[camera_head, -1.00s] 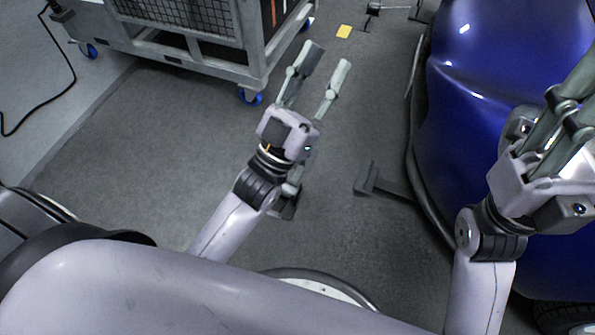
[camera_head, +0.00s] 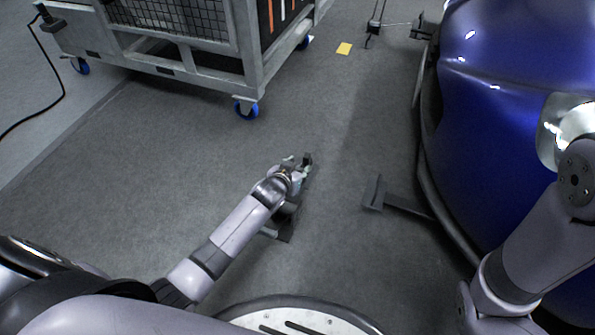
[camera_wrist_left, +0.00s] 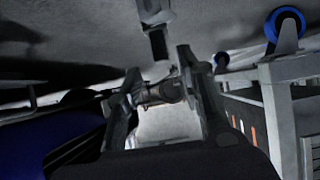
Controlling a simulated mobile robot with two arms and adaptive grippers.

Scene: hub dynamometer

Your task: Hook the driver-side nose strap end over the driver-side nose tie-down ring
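My left gripper (camera_head: 300,163) is pointed down toward the open floor, left of the blue car. In the left wrist view its two dark fingers (camera_wrist_left: 162,92) are spread, with a small dark cylinder between them. I cannot tell whether they grip it. A dark floor fitting (camera_head: 285,222), possibly the tie-down ring's mount, is partly hidden under my left arm. A dark bracket on a bar (camera_head: 374,192) sticks out from the car's nose to the right of the gripper. The nose strap end and the ring are not clearly distinguishable. My right gripper is out of view.
The blue car (camera_head: 480,110) fills the right side. A grey wheeled cage cart (camera_head: 245,62) stands at upper left. A dark post fitting (camera_head: 374,27) with a thin line to the car is at the top.

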